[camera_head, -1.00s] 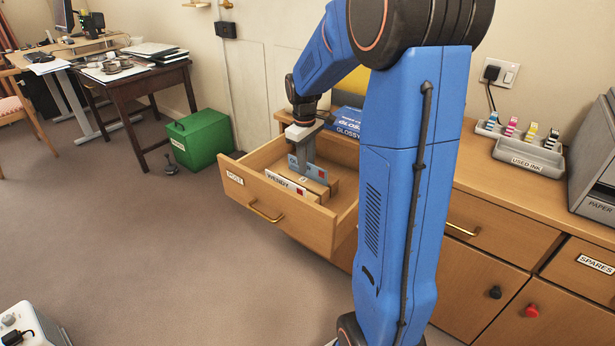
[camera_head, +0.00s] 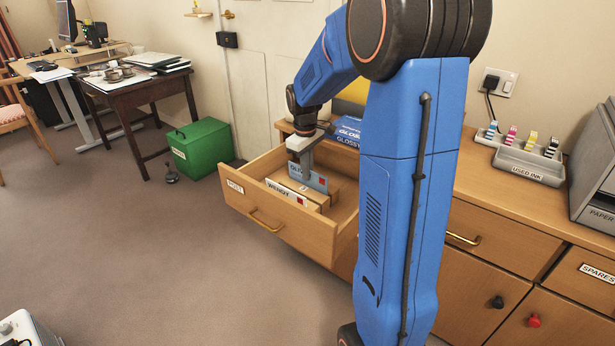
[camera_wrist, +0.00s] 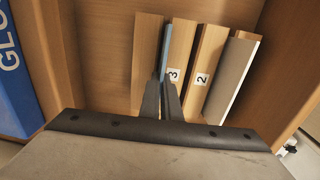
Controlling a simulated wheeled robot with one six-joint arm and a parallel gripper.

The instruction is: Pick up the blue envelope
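The blue envelope (camera_head: 316,180), with a red stamp, stands on edge in the open drawer labelled POST (camera_head: 235,187). In the wrist view it shows as a thin blue edge (camera_wrist: 166,47) beside a wooden divider marked 3 (camera_wrist: 181,50). My gripper (camera_head: 306,172) reaches down into the drawer from above. In the wrist view its two fingers (camera_wrist: 161,85) are close together with the envelope's edge between them; it looks shut on the envelope. A white envelope labelled WENDY (camera_head: 285,191) stands nearer the drawer front. The envelope's lower edge is hidden.
Another divider marked 2 (camera_wrist: 204,70) stands near the white envelope. The drawer's side walls are close around my gripper. A blue GLOSSY box (camera_head: 347,132) sits on the cabinet top behind the drawer. A green bin (camera_head: 203,148) stands on the floor to the left.

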